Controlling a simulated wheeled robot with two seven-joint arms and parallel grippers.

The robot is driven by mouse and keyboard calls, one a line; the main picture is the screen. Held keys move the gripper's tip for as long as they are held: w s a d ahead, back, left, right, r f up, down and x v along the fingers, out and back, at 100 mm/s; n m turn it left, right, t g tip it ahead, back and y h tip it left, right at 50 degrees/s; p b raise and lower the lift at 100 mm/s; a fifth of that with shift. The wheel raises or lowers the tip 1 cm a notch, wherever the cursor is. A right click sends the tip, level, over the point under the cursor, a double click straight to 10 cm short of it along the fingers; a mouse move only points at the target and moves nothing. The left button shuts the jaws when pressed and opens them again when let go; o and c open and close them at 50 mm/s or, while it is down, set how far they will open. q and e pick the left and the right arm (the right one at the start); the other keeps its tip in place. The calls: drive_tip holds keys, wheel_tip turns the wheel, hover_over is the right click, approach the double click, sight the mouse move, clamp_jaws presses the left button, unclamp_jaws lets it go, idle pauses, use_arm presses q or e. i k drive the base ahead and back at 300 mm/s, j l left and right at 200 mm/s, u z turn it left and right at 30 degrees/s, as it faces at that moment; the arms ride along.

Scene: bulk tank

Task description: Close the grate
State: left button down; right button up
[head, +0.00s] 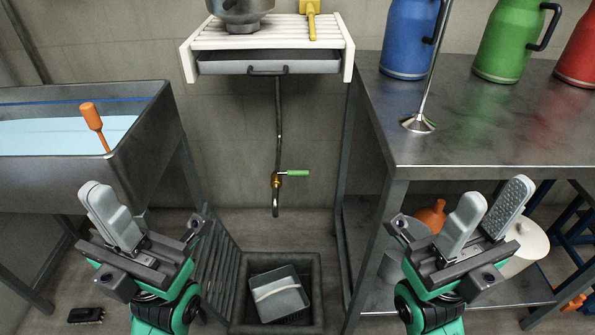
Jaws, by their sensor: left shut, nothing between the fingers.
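The grate (219,266) is a dark slatted panel at the left side of a square floor drain basin (318,290). It is tilted up, and the basin's top is open. A grey rectangular container (278,296) with a pale band across it sits inside the basin. My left gripper (103,205) is shut and empty, left of the grate and apart from it; my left arm hides part of the floor beside the grate. My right gripper (490,205) is open and empty, in front of the steel table at the right, well away from the grate.
A steel tank (150,125) with pale blue liquid and an orange-handled tool (92,117) stands left. A steel table (470,145) with coloured jugs stands right. A tap with a green handle (294,173) hangs above the basin. A dark brush-like object (86,315) lies on the floor.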

sight(206, 304)
drive_tip(key=k+j, duration=0.15)
drive_tip(key=k, duration=0.2)
drive_tip(key=k+j+z, duration=0.3)
drive_tip(key=k+j, duration=0.3)
drive_tip(key=j, duration=0.25)
drive_tip(key=k+j+z, duration=0.35)
drive_tip(key=k+j, duration=0.3)
drive_tip(key=j+z, duration=0.2)
drive_tip(key=j, duration=0.75)
drive_tip(key=k+j+z, duration=0.15)
drive_tip(key=j, duration=0.8)
